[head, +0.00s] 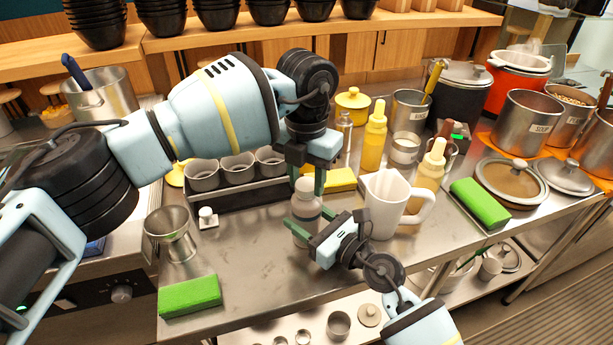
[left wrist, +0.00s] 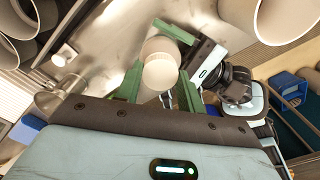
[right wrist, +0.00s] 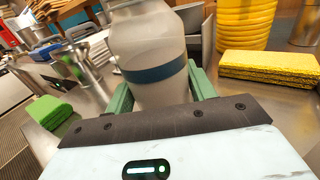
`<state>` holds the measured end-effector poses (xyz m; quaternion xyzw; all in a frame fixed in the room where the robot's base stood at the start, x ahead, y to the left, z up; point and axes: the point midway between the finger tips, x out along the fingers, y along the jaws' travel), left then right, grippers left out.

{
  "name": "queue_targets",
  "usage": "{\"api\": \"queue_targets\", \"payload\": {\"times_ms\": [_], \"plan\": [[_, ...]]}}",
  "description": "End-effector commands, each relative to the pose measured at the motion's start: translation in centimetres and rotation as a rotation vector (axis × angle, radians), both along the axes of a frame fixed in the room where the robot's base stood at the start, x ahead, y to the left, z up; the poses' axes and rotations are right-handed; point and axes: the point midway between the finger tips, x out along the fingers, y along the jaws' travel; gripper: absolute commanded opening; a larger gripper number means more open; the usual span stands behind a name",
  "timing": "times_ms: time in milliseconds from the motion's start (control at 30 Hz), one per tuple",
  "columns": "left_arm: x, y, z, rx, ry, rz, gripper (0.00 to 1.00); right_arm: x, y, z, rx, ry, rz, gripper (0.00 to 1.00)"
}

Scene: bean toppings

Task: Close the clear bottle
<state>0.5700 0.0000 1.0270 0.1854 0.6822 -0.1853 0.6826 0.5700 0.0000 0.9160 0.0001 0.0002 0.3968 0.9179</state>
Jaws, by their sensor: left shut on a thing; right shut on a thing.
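The clear bottle (head: 305,211), a greyish translucent bottle with a dark band, stands upright over the counter at the middle. My right gripper (head: 312,226) is shut on its body from the front right. In the right wrist view the bottle (right wrist: 153,50) fills the space between the green fingers, its top cut off by the frame. My left gripper (head: 306,178) comes down from above and is shut on the pale cap (head: 305,186) at the bottle's top. The left wrist view shows the cap (left wrist: 160,73) between the fingers. Whether the cap is fully seated cannot be told.
A white pitcher (head: 383,205) stands close to the right of the bottle. A tray with grey cups (head: 237,172) and a yellow sponge (head: 341,180) lie behind. A small white-topped jar (head: 207,217) and metal cup (head: 171,232) stand left. The front counter is mostly clear beside a green sponge (head: 189,296).

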Motion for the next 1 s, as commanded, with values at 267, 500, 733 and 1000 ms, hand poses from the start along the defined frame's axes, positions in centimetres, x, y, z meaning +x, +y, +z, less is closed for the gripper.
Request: {"api": "queue_targets", "payload": {"times_ms": [267,500,733,1000], "plan": [[0.06,0.06,-0.01,0.001,-0.001,-0.44,0.11,-0.01,0.0,-0.06,-0.001,0.001,0.0,0.0],[0.05,0.05,-0.03,0.0,0.0,-0.8,0.11,-0.01,0.0,-0.05,-0.001,0.001,0.0,0.0],[0.05,0.03,-0.03,0.0,-0.001,-0.832,0.43,-0.02,0.01,-0.05,-0.001,0.001,0.0,0.0],[0.03,0.02,-0.05,0.0,0.0,-0.831,0.63,-0.01,0.0,-0.05,-0.001,0.001,0.0,0.0]]}}
